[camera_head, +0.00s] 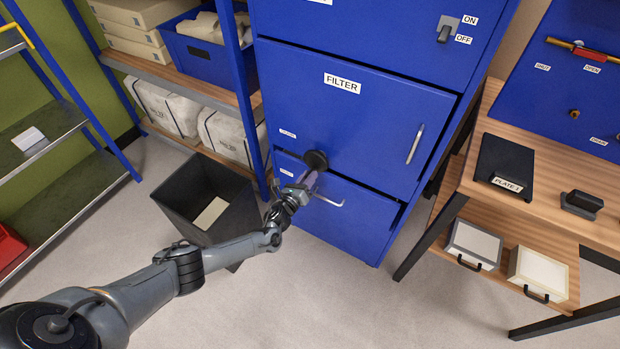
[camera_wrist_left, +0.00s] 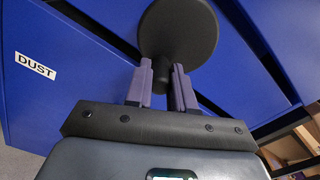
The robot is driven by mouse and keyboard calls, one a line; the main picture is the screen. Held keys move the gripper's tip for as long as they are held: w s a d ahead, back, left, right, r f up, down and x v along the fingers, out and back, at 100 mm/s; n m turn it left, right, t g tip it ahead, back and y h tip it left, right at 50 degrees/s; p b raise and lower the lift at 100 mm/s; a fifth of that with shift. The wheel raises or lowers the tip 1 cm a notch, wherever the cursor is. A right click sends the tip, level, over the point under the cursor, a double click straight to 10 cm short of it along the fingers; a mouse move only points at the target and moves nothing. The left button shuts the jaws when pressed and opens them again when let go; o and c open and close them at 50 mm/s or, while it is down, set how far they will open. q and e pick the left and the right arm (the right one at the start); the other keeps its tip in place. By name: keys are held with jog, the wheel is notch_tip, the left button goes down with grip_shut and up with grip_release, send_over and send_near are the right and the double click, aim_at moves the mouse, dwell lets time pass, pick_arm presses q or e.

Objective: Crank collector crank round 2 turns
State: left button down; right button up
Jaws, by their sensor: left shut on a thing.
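The collector is a tall blue cabinet with a FILTER door (camera_head: 355,120) and a lower drawer (camera_head: 350,218) below it. The crank shows as a round black disc (camera_head: 316,160) at the lower left of the FILTER door. My left gripper (camera_head: 309,178) is at the crank. In the left wrist view the disc (camera_wrist_left: 178,30) is just beyond the fingers (camera_wrist_left: 168,82), which are shut on a short dark stem under it. A DUST label (camera_wrist_left: 35,66) is on the blue face to the left. My right gripper is not in view.
A wooden bench (camera_head: 545,190) with a black plate is at the right. Floor in front is clear.

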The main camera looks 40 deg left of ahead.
pick_arm(q)
jog(key=shift+a+m, duration=0.2)
jog(key=shift+m, duration=0.3)
jog(key=c, duration=1)
grip_release()
jog(key=shift+o, duration=0.2)
jog(key=shift+s, duration=0.1)
jog(key=shift+s, duration=0.25)
jog(key=s+d+p, duration=0.1)
jog(key=s+p, duration=0.3)
jog(key=s, duration=0.6)
jog(key=shift+d, duration=0.4)
